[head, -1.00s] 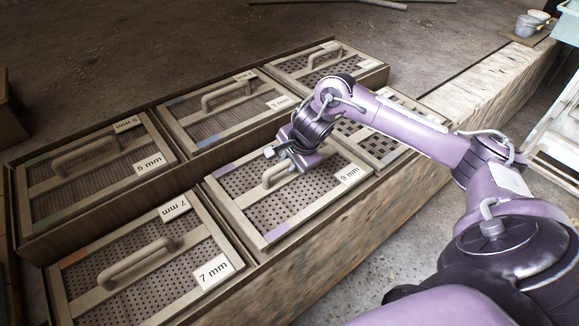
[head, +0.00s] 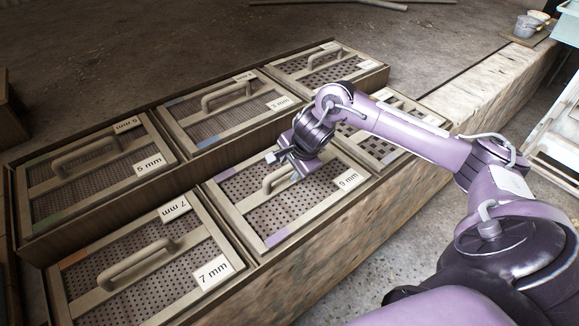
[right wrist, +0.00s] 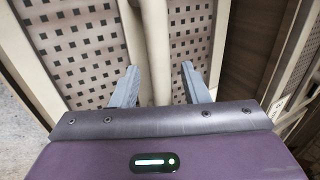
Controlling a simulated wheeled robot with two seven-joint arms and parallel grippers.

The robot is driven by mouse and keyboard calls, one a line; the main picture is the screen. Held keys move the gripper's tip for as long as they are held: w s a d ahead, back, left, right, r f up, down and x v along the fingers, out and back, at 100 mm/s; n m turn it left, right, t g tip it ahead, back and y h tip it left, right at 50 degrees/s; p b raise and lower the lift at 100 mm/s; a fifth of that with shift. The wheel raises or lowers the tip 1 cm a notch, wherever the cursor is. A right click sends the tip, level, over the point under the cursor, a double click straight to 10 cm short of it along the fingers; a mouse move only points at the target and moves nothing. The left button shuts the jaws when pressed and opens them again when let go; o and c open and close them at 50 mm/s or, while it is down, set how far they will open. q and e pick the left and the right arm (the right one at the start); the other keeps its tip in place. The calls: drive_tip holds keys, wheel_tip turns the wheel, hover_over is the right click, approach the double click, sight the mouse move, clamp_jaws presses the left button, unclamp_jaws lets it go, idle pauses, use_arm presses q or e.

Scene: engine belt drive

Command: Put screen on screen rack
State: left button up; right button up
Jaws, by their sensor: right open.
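Several framed screens with perforated plates and bar handles sit in a wooden rack (head: 200,154) in two rows. The 9 mm screen (head: 240,216) is in the front row, with purple corner marks. My right gripper (head: 282,167) is over its handle (head: 268,184). In the right wrist view the open fingers of the right gripper (right wrist: 160,86) stand on either side of a pale handle bar (right wrist: 157,45), with gaps between. Whether the bar lies fully between the fingertips in depth is hard to tell. The left gripper is out of view.
The 7 mm screen (head: 88,298) is at the front left and the 5 mm screen (head: 58,198) behind it. More screens lie at the back and right. A pale stone ledge (head: 480,88) runs to the right, with buckets (head: 527,25) at its far end.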

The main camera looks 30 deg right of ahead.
drive_tip(key=v, duration=1.1)
drive_tip(key=shift+p, duration=0.45)
drive_tip(key=shift+s, duration=0.1)
